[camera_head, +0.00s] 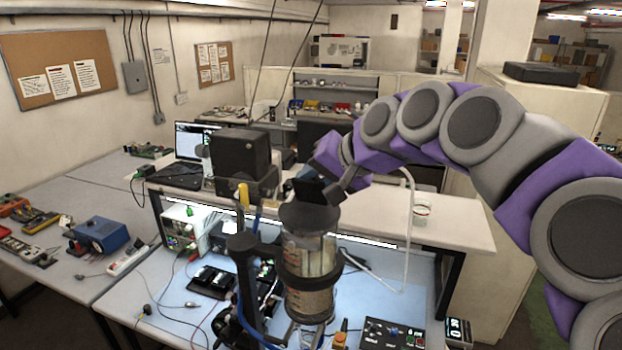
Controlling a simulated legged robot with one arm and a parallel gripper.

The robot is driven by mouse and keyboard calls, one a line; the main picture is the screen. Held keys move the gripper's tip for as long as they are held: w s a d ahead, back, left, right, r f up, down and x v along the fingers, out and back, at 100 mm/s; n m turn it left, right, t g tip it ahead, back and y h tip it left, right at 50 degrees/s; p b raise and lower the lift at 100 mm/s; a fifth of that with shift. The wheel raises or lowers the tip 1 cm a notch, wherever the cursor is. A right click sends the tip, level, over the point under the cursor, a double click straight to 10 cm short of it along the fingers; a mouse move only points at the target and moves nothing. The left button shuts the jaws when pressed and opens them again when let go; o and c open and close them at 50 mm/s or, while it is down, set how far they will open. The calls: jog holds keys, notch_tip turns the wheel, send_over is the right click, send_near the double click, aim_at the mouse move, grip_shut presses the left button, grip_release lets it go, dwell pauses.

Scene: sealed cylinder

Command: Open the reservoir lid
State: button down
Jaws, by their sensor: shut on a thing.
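The reservoir (308,268) is an upright clear cylinder with dark bands, held in a black stand (247,285) at the middle front. Its dark grey round lid (309,219) sits at the top of the cylinder. My gripper (318,194) comes in from the right and is over the lid, its dark fingers shut on the lid's upper part. The fingers hide what they grasp. I cannot tell whether the lid is seated or slightly raised.
A yellow-handled part (244,194) rises left of the lid. A shelf with a laptop (188,152) and a black box (243,160) stands behind. A white hose (409,230) hangs to the right. A control box (393,334) sits at the front right.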

jog(key=shift+w+d+m+g, duration=0.2)
jog(key=shift+w+m+g, duration=0.3)
jog(key=shift+g, duration=0.3)
jog(key=c, duration=1.1)
grip_release()
jog(key=shift+f, duration=0.1)
jog(key=shift+o, duration=0.9)
jog(key=shift+a, duration=0.1)
jog(key=shift+f, duration=0.1)
jog(key=shift+s, duration=0.1)
